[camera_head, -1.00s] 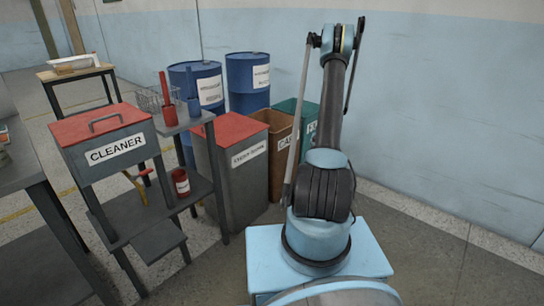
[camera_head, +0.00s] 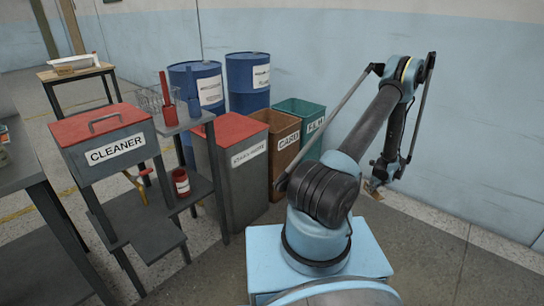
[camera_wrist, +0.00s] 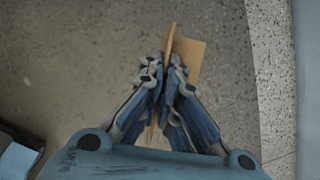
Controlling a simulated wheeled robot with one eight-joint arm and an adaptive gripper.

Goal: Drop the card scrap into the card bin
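The card scrap (camera_wrist: 189,54) is a tan, folded-looking piece, pinched between the fingers of my gripper (camera_wrist: 167,70) in the wrist view. Part of it sticks out past the fingertips, and a narrow strip shows lower between the fingers. In the head view my gripper (camera_head: 376,188) hangs low at the right of my arm, small and partly hidden by it, with a bit of tan at its tip. The card bin (camera_head: 284,165) is a brown open-topped box labelled CARD, left of my arm. My gripper is well to the right of it.
A green film bin (camera_head: 313,125) stands right of the card bin. A grey red-lidded bin (camera_head: 238,185) stands left of it, with blue drums (camera_head: 248,80) behind. A cleaner box (camera_head: 105,150) sits on a grey stand. Floor right of my base is clear.

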